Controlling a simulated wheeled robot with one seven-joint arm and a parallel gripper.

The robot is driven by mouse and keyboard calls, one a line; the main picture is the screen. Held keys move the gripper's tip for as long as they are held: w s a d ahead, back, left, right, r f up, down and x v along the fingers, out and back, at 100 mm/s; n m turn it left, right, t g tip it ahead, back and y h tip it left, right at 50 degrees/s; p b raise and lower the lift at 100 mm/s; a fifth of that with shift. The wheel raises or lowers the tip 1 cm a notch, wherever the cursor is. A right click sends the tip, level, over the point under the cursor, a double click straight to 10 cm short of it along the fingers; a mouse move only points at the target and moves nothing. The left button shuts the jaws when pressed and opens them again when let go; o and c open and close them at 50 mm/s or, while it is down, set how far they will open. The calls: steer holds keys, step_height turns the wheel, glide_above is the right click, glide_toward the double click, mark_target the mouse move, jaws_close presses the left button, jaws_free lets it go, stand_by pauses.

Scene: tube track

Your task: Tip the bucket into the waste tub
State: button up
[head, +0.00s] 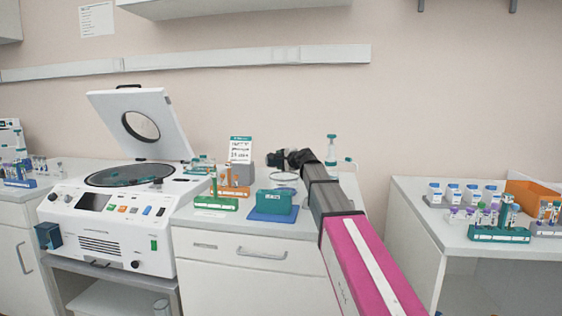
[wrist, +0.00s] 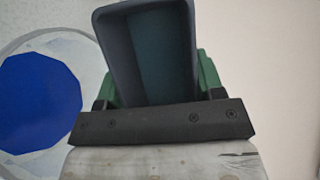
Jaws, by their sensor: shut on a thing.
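My gripper (head: 291,159) is held out over the back of the middle counter. In the wrist view its green fingers are shut on the bucket (wrist: 189,50), a dark grey-blue box with an open mouth. I look into a dark teal inside and make out nothing loose in it. In the head view the bucket is a small dark shape (head: 273,159) at the arm's end; its tilt is unclear there. A pale round rim with a blue middle, probably the waste tub (wrist: 88,85), lies left of the bucket in the wrist view. It shows as a pale round vessel (head: 285,177) below the gripper.
A centrifuge (head: 110,235) with its lid up stands at left. A teal box on a blue mat (head: 272,215), a green rack (head: 216,203) and a sign (head: 240,150) are on the counter. A teal-capped bottle (head: 331,150) stands behind the arm. Racks fill the right bench (head: 480,243).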

steer(key=shift+s+n+t+y, duration=0.2)
steer(key=shift+n+t+y, duration=0.15)
steer(key=shift+t, duration=0.45)
steer(key=shift+s+r+n+t+y, duration=0.2)
steer(key=shift+n+t+y, duration=0.15)
steer(key=shift+t+y, duration=0.3)
steer(key=shift+d, duration=0.1)
steer(key=shift+s, duration=0.1)
stand_by(0.7)
